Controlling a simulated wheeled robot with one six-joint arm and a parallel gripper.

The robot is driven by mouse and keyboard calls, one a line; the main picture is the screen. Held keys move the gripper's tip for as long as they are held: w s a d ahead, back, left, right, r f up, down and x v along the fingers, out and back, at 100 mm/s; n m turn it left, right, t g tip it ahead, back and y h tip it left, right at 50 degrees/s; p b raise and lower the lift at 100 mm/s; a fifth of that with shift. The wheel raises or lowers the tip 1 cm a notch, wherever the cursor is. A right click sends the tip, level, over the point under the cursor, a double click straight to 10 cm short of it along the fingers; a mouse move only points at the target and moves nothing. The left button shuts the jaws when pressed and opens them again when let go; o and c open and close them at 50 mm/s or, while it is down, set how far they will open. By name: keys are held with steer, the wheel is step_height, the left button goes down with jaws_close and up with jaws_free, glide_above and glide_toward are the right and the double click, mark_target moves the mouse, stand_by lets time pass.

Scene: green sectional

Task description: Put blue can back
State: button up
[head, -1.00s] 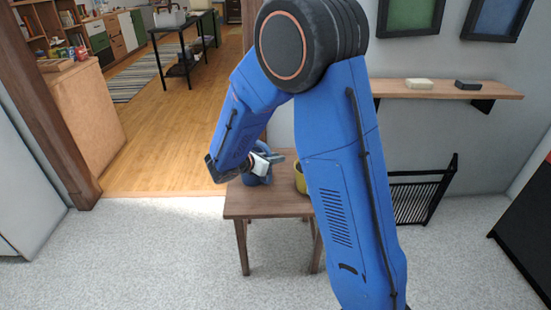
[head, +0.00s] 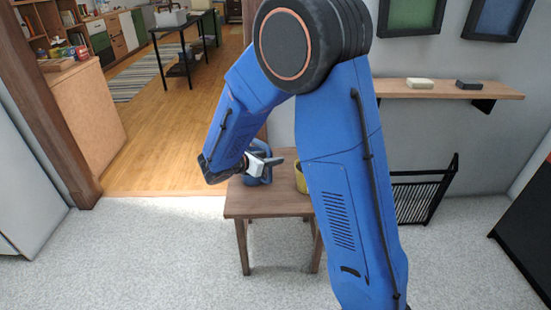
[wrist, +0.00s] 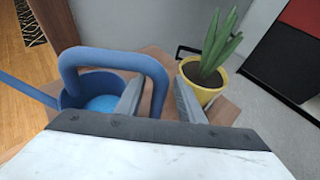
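The blue can is a watering can (head: 262,179) on a small wooden table (head: 265,206), partly hidden behind my gripper in the head view. In the wrist view its open body (wrist: 70,97) is at the left, and its thick arched handle (wrist: 112,58) reaches across to the fingers. My gripper (head: 271,160) is at the can. In the wrist view my gripper (wrist: 160,92) is open, with its fingers apart and the right end of the handle between them. A clear gap shows between the handle and the right finger.
A yellow pot (wrist: 203,94) with a green plant (wrist: 212,45) stands close to the right finger. A wall shelf (head: 440,89) holds a pale block (head: 420,83) and a dark block (head: 468,85). A black rack (head: 425,195) stands right of the table. The carpet in front is clear.

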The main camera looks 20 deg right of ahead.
steer(key=v, duration=0.9)
steer(key=s+d+r+m+g+y, duration=0.2)
steer(key=s+d+m, duration=0.35)
steer(key=s, duration=0.25)
steer(key=s+d+r+m+g+y, duration=0.2)
steer(key=s+d+r+m+y, duration=0.1)
steer(key=s+d+m, duration=0.4)
steer(key=s+a+r+m+t+y, duration=0.1)
steer(key=s+m+y, duration=0.2)
steer(key=s+m, duration=0.2)
steer(key=s+a+r+m+t+y, duration=0.1)
steer(key=s+m+y, duration=0.3)
steer(key=s, duration=0.8)
steer(key=shift+s+a+r+m+t, duration=0.35)
steer(key=shift+a+m, duration=0.25)
steer(key=shift+m, duration=0.35)
